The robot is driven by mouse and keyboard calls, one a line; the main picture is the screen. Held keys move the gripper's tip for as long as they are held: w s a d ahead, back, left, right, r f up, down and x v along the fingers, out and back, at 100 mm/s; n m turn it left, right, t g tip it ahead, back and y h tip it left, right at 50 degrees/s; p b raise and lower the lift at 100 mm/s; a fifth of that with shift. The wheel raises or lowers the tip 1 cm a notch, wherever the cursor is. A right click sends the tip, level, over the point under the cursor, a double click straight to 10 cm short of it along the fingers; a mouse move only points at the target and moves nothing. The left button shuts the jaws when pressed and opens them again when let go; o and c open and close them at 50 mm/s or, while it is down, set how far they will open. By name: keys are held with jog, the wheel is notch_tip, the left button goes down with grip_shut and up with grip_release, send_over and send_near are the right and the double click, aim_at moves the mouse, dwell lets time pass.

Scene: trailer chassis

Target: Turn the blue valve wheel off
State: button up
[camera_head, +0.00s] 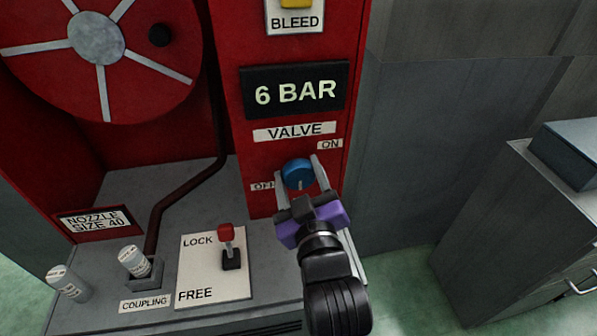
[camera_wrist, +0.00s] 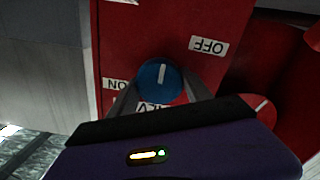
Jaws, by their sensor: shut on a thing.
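The blue valve wheel (camera_head: 298,173) sits on the red panel under the VALVE label (camera_head: 294,131). It also shows in the wrist view (camera_wrist: 159,81). My gripper (camera_head: 299,178) is shut on the wheel, one finger on each side. The white mark on the wheel points down in the head view and up in the inverted wrist view. The OFF label (camera_head: 262,186) is to the wheel's lower left, partly covered by a finger. The ON label (camera_head: 329,143) is to its upper right.
A red lever (camera_head: 226,235) stands on the LOCK/FREE plate (camera_head: 205,268), left of my arm. A red hose reel (camera_head: 95,40) is at upper left, with coupling pieces (camera_head: 134,261) below. A grey cabinet (camera_head: 510,220) stands right. A 6 BAR display (camera_head: 295,91) is above the wheel.

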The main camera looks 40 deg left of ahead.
jog(key=m+p, duration=0.1)
jog(key=m, duration=0.4)
jog(key=shift+d+m+p, duration=0.1)
jog(key=shift+m+p, duration=0.2)
jog(key=shift+p, duration=0.1)
jog(key=shift+w+f+m+p, duration=0.1)
jog(key=shift+m+p, duration=0.7)
jog(key=shift+m, duration=1.4)
jog(key=o, duration=1.4)
jog(key=shift+c, duration=0.2)
jog(key=b+v, duration=0.2)
jog(key=v, duration=0.5)
jog(key=shift+s+d, duration=0.25)
jog(key=shift+d, duration=0.05)
